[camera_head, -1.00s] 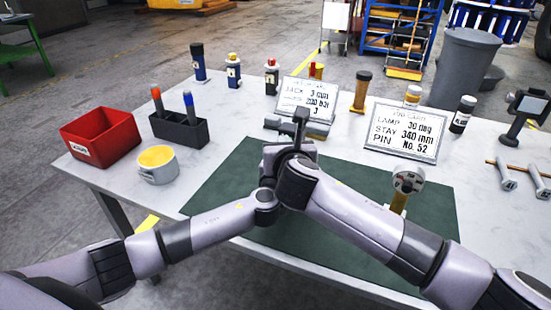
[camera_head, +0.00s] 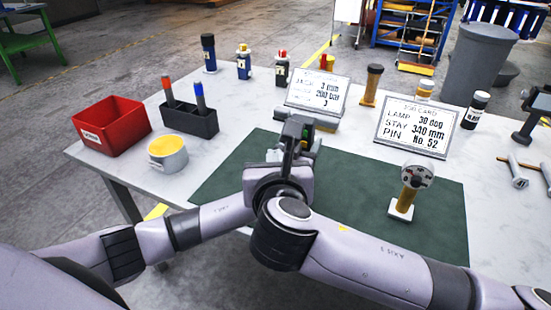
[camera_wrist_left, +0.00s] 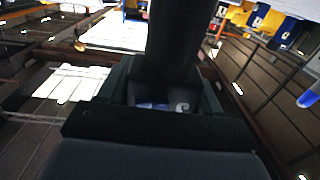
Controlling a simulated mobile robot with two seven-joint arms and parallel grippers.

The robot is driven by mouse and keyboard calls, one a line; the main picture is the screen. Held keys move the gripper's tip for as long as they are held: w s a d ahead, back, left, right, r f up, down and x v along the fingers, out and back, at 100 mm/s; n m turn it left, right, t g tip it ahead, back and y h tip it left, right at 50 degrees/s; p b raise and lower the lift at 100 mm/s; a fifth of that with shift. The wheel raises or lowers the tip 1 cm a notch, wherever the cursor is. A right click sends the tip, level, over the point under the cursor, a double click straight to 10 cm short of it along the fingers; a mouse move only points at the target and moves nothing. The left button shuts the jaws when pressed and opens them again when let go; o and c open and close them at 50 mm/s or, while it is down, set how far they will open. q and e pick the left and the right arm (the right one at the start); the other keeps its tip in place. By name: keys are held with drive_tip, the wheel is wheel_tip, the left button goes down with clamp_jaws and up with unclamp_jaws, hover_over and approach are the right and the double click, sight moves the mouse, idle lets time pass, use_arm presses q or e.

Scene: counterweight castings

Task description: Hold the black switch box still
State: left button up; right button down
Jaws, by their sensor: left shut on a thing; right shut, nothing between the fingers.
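My right gripper (camera_head: 294,148) is over the back part of the green mat (camera_head: 430,215), its fingers dark and small; it holds nothing. My left arm comes in from the left and ends behind my right arm, so its gripper is mostly hidden in the head view. In the left wrist view my left gripper (camera_wrist_left: 165,100) is shut on a dark thing, which I take to be the black switch box. It is close and dark, with pale marks between dark sides. A black upright part stands in front. The box's outline is unclear, and a small green spot shows near the right fingers.
A red bin (camera_head: 110,125), a black pen holder (camera_head: 190,121) and a yellow-topped cup (camera_head: 168,155) are at left. Two cards (camera_head: 318,90) (camera_head: 416,126) and several bottles stand behind. The mat's front right is clear.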

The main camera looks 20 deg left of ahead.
use_arm(q)
drive_tip(key=shift+a+f, duration=0.2)
drive_tip(key=shift+a, duration=0.15)
drive_tip(key=o, duration=1.5)
drive_tip(key=shift+d+r, duration=0.1)
drive_tip(key=shift+d, duration=0.05)
